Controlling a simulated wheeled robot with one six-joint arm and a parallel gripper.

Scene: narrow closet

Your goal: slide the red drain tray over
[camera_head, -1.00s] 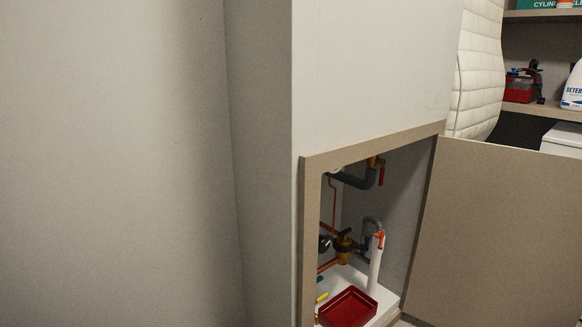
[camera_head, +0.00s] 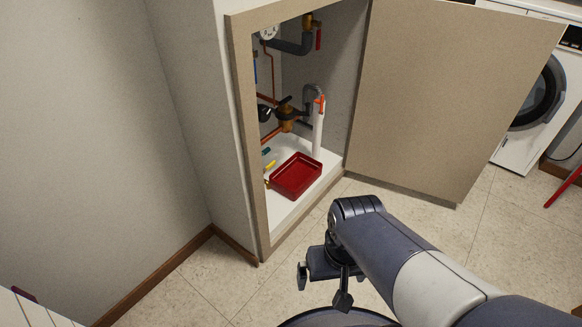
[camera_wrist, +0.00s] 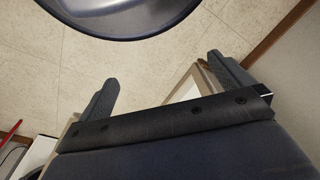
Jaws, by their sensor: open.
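The red drain tray (camera_head: 296,176) is a shallow rectangular tray. It lies on the white floor of the open wall cabinet, towards the front, with a white upright pipe (camera_head: 318,135) behind it to the right. My gripper (camera_head: 322,289) is outside the cabinet, in front of it and over the tiled floor, well apart from the tray. In the wrist view my gripper (camera_wrist: 168,80) has its two fingers spread wide with nothing between them. The tray cannot be made out in the wrist view.
The cabinet door (camera_head: 440,100) stands open to the right. The cabinet frame (camera_head: 247,150) borders the opening. A valve (camera_head: 288,115) and copper pipes are behind the tray, and a small yellow object (camera_head: 269,166) lies to its left. A washing machine (camera_head: 535,105) stands far right.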

